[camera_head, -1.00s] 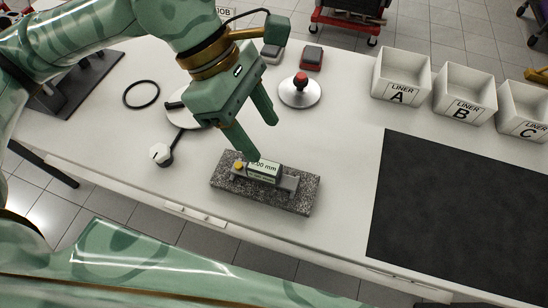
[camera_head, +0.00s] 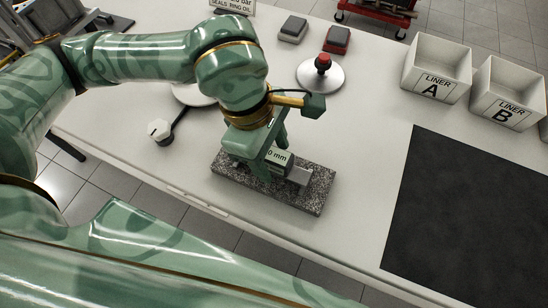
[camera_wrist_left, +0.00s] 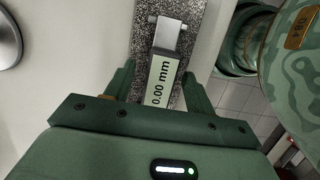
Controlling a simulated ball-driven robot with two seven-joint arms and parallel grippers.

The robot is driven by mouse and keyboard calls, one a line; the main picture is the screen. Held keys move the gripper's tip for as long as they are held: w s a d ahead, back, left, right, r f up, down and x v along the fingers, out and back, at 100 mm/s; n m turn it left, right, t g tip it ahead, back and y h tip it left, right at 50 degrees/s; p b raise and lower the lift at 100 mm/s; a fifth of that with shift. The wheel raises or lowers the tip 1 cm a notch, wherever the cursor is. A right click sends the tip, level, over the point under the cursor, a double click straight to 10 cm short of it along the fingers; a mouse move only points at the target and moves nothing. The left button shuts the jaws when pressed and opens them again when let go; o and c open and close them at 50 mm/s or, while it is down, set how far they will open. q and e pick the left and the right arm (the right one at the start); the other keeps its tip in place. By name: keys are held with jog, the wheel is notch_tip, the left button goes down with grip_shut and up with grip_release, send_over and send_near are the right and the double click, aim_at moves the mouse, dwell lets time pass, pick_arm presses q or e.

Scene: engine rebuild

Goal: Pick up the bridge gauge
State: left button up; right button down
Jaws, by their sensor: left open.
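The bridge gauge (camera_head: 299,177) is a grey metal bar with a digital display, and it lies on a speckled granite block (camera_head: 312,197). In the left wrist view the gauge (camera_wrist_left: 162,72) points away from the gripper and its display reads 0.00 mm. My left gripper (camera_head: 271,158) is over the gauge in the head view and hides part of it. In the left wrist view the open fingers of my left gripper (camera_wrist_left: 159,88) stand on either side of the display, with gaps visible. My right gripper is not in view.
A black mat (camera_head: 470,220) covers the table's right part. A red-topped button on a round silver base (camera_head: 320,76) is behind the gauge.

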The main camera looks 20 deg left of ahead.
pick_arm(q)
jog(key=shift+x, duration=1.2)
jog(key=c, duration=1.2)
jog(key=shift+r, duration=0.15)
